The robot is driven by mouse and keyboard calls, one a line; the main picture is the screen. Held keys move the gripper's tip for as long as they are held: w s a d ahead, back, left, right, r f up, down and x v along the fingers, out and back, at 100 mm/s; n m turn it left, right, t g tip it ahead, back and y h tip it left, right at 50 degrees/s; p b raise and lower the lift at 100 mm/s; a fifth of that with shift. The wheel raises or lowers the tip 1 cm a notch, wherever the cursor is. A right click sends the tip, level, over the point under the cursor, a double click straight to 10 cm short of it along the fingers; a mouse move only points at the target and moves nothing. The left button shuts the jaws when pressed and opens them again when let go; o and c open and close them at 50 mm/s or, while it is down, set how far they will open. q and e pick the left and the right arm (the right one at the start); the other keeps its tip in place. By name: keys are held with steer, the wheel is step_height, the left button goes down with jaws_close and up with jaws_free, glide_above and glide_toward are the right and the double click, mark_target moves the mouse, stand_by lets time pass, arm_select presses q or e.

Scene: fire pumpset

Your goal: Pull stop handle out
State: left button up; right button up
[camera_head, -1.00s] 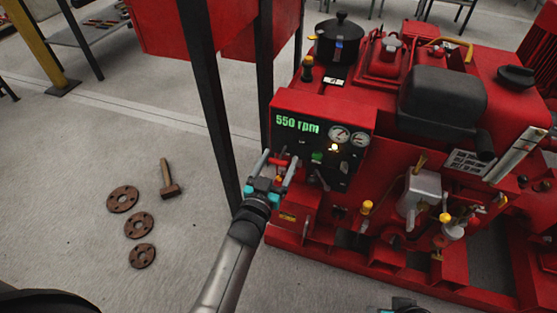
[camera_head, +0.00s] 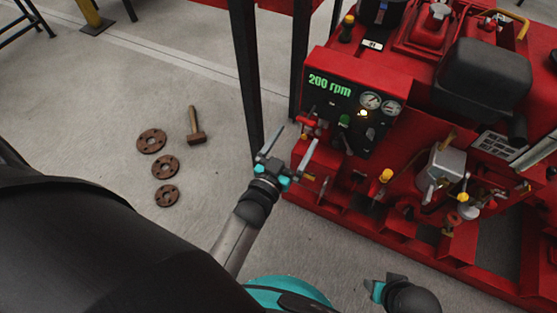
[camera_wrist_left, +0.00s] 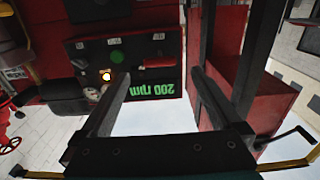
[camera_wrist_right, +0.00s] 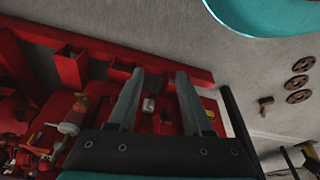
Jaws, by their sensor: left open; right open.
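The control panel (camera_head: 355,105) is on the left end of the red pumpset, with a green display reading 200 rpm. A small red handle (camera_head: 308,121), which looks like the stop handle, is at its lower left. My left gripper (camera_head: 297,137) is open and empty just in front of and below this handle, apart from it.
A black post (camera_head: 247,85) of a red stand rises just left of the panel. Yellow-knobbed levers (camera_head: 385,176) stand on the pumpset right of the left gripper. Rusty flanges (camera_head: 165,167) and a hammer (camera_head: 196,130) lie on the otherwise clear floor at left.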

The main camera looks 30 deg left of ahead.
arm_select(q)
steer(key=s+p, duration=0.2)
steer(key=s, duration=0.6)
steer(key=shift+a, duration=0.15)
arm_select(e)
steer(key=shift+g, duration=0.3)
steer(key=shift+s+d+f, duration=0.1)
steer(key=shift+s+f, duration=0.3)
steer(key=shift+f, duration=0.3)
steer(key=shift+s+d+f, duration=0.15)
steer(key=shift+s+f, duration=0.25)
steer(key=shift+f, duration=0.35)
steer(key=shift+s+d+f, duration=0.1)
steer(key=shift+s+f, duration=0.3)
steer(key=shift+f, duration=0.3)
arm_select(q)
steer(key=shift+s, duration=0.1)
